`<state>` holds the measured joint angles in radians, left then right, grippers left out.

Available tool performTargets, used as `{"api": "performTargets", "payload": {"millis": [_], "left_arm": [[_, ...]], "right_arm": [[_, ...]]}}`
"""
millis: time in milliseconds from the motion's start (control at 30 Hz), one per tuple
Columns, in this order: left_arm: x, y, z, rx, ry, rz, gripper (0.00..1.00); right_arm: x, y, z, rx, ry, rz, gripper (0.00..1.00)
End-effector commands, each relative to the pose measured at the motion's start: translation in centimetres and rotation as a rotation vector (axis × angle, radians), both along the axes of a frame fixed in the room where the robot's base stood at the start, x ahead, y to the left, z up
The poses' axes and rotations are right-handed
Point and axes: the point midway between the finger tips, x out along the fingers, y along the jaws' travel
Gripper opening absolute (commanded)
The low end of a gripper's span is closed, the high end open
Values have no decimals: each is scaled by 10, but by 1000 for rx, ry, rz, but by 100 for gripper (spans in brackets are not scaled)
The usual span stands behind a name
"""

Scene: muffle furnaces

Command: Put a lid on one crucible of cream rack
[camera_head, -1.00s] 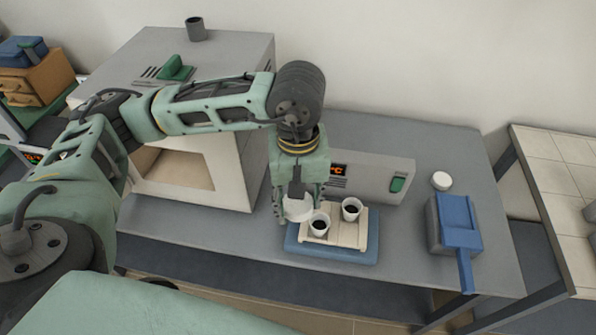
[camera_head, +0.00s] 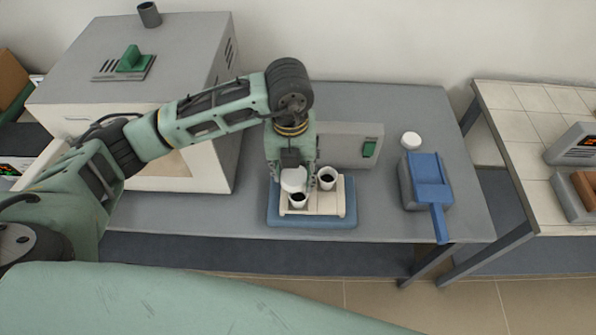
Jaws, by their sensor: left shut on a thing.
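The cream rack (camera_head: 325,209) sits on a blue mat (camera_head: 312,221) on the bench. Two white crucibles with dark contents stand in it, a front left one (camera_head: 298,201) and a back right one (camera_head: 327,180); both mouths show at least in part. My left gripper (camera_head: 291,176) points down over the rack's left side and is shut on a white lid (camera_head: 293,181). The lid looks tilted and overlaps the back of the front left crucible in the picture; I cannot tell whether they touch. Another white lid (camera_head: 411,140) lies on the bench at right. My right gripper is not in view.
A grey furnace (camera_head: 135,90) with a cream front stands at left, with a grey control box (camera_head: 347,148) behind the rack. A grey and blue holder (camera_head: 427,182) with a blue handle stands at right. Bare bench lies between rack and holder.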

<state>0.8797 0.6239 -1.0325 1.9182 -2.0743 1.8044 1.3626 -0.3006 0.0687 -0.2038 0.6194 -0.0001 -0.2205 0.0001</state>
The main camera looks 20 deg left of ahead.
Motion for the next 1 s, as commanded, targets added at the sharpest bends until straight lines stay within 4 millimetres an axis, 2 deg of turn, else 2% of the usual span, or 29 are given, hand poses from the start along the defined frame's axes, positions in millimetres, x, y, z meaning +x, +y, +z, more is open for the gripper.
{"api": "performTargets", "payload": {"millis": [100, 200, 400, 667, 1000], "left_arm": [[3, -4, -7, -1, 9, 303, 32], [4, -7, -12, 0, 13, 518, 32], [6, -9, -18, 1, 16, 774, 32], [7, -9, -24, 3, 16, 827, 32], [7, -9, -42, 3, 16, 824, 32]], "right_arm": [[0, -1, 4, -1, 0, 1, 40], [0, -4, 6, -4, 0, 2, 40], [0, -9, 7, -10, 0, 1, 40], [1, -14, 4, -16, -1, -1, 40], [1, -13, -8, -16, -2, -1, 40]]}}
